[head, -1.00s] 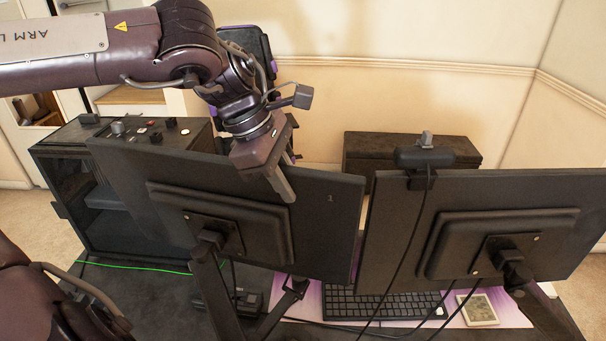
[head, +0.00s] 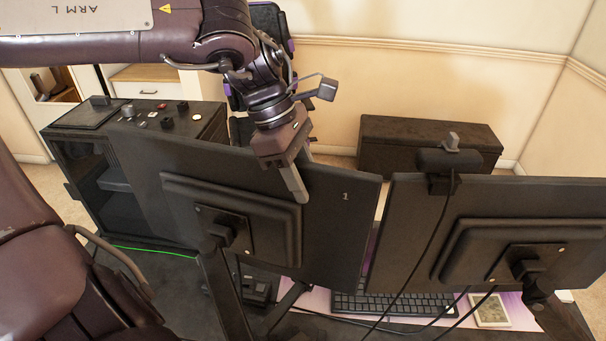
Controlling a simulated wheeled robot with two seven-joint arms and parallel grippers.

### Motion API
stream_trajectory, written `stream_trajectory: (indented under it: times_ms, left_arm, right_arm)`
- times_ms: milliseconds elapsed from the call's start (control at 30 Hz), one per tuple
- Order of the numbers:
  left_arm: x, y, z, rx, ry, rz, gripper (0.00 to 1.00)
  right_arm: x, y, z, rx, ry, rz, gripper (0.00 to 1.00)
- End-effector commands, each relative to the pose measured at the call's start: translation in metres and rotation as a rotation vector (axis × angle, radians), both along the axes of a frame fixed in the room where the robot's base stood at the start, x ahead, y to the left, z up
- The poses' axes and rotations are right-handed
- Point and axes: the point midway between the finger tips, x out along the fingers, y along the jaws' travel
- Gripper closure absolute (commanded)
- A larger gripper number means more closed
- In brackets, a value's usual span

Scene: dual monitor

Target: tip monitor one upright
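Monitor one (head: 335,225), a black screen seen from behind with a small "1" on its back, stands on the left. Its top edge slopes down to the right in the head view. My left gripper (head: 297,172) is at this top edge, right of the middle. One grey finger lies over the monitor's back; the other is mostly hidden behind the edge. The fingers straddle the panel, but whether they press on it I cannot tell. My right gripper is not in view.
A second monitor (head: 410,235) with a webcam (head: 450,160) on top stands close on the right. A keyboard (head: 385,300) lies behind the screens. A black cabinet (head: 90,185) with small items on top is at left. Cables hang near the second monitor.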

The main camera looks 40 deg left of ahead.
Motion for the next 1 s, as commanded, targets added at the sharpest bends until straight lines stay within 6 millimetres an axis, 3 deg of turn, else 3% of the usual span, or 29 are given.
stream_trajectory:
  times_ms: [167,600,1000]
  left_arm:
    - [0.000,0.004,0.009,0.002,-0.005,0.000,0.60]
    - [-0.008,0.027,0.068,0.001,-0.001,0.000,0.60]
    - [-0.008,0.029,0.072,0.000,0.001,0.000,0.60]
  right_arm:
    - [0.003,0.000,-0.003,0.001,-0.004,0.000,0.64]
    - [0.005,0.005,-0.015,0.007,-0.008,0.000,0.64]
    - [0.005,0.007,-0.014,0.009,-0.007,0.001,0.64]
